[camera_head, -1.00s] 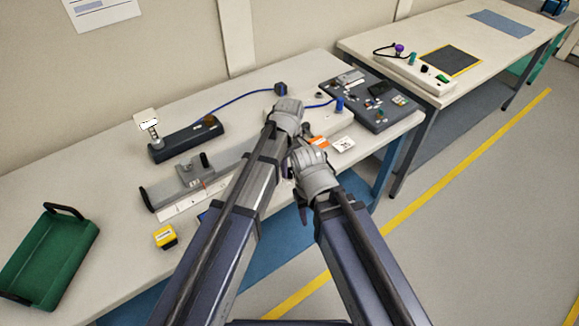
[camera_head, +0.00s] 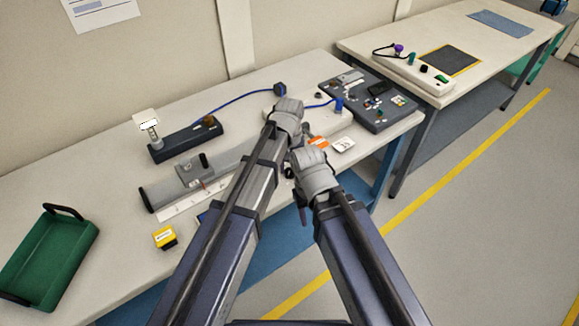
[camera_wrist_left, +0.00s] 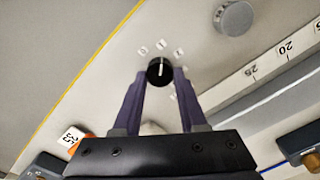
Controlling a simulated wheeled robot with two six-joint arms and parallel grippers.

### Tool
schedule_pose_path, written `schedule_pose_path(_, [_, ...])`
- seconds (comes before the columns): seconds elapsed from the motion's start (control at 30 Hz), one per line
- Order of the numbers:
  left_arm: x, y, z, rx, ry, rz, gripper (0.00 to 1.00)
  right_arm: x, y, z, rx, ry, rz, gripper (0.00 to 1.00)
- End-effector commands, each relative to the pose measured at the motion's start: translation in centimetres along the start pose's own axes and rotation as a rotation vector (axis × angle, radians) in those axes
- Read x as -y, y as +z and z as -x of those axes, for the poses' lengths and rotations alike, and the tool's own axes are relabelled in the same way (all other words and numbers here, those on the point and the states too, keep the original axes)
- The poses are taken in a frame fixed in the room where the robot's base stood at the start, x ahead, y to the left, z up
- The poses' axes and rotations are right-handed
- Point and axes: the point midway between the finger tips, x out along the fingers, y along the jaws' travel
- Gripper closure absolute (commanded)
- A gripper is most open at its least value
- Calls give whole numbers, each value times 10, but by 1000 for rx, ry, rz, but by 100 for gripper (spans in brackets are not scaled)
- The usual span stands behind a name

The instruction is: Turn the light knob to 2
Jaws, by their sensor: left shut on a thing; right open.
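The black light knob (camera_wrist_left: 160,71) is between the two fingertips of my left gripper (camera_wrist_left: 161,78) in the left wrist view, and the fingers are closed on its sides. A white pointer line on the knob points roughly up in that view. Small white labels (camera_wrist_left: 161,44) sit in an arc around it; their figures are too small to read. In the head view my left gripper (camera_head: 287,112) is over the white panel (camera_head: 325,119), its fingertips and the knob hidden. My right gripper (camera_head: 293,190) is open and empty, lower, beside the left arm near the table's front edge.
A grey round knob (camera_wrist_left: 233,18) is near the black one. A dark board (camera_head: 370,105) stands right, a rail with a scale (camera_head: 195,203) left. A green tray (camera_head: 48,262) is at far left.

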Motion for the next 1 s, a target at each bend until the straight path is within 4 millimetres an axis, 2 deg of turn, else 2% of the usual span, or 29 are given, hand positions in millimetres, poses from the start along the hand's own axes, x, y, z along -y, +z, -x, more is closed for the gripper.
schedule_pose_path(0.5, [-1,1,0,0,0,-458,100,0,0,0,0,0,0,51])
schedule_pose_path(1.0, [-2,1,0,0,0,-687,100,0,0,0,0,0,0,51])
